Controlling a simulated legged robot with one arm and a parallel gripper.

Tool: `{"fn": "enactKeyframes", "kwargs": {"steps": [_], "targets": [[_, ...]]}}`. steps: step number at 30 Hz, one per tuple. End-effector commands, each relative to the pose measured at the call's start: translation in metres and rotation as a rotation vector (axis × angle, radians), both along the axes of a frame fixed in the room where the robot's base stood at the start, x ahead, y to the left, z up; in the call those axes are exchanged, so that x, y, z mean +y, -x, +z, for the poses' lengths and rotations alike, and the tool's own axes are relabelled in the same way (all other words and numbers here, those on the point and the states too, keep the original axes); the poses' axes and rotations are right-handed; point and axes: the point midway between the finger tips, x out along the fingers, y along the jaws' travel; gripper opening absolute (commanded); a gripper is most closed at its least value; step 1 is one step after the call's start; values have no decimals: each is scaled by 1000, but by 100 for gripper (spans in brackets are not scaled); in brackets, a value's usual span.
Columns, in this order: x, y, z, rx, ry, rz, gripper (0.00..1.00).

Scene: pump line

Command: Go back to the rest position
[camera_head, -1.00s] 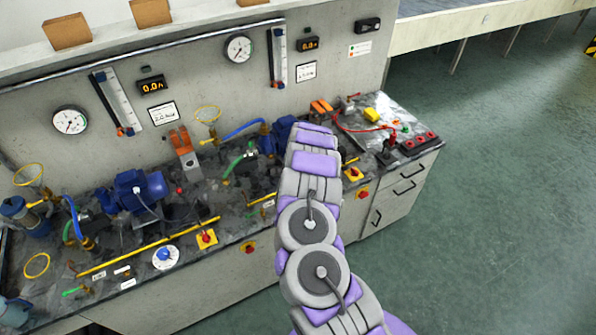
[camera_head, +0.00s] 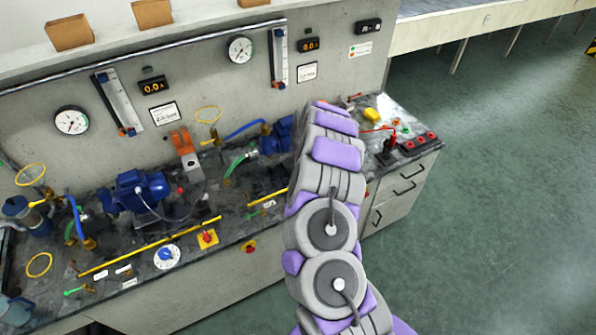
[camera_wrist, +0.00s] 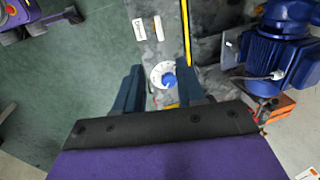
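My gripper (camera_wrist: 160,85) is open in the wrist view, its two dark fingers apart with nothing held between them. The white dial with the blue knob (camera_wrist: 168,80) shows between and beyond the fingers, on the bench; I cannot tell the distance. The same dial is in the head view (camera_head: 166,256) near the bench's front edge. In the head view my purple and grey arm rises over the right part of the bench and hides the gripper.
A yellow item (camera_head: 372,115) lies at the right end. Green floor to the right is clear.

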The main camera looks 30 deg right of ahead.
Motion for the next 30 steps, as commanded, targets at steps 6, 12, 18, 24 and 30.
{"fn": "enactKeyframes", "kwargs": {"steps": [6, 12, 18, 24, 30], "targets": [[0, 0, 0, 0, 0, 0, 39], [22, 0, 14, -4, -23, 67, 39], [85, 15, 58, -6, -71, 284, 39], [140, 50, 104, -4, -93, 525, 39], [179, 100, 142, 7, -86, 755, 39]]}}
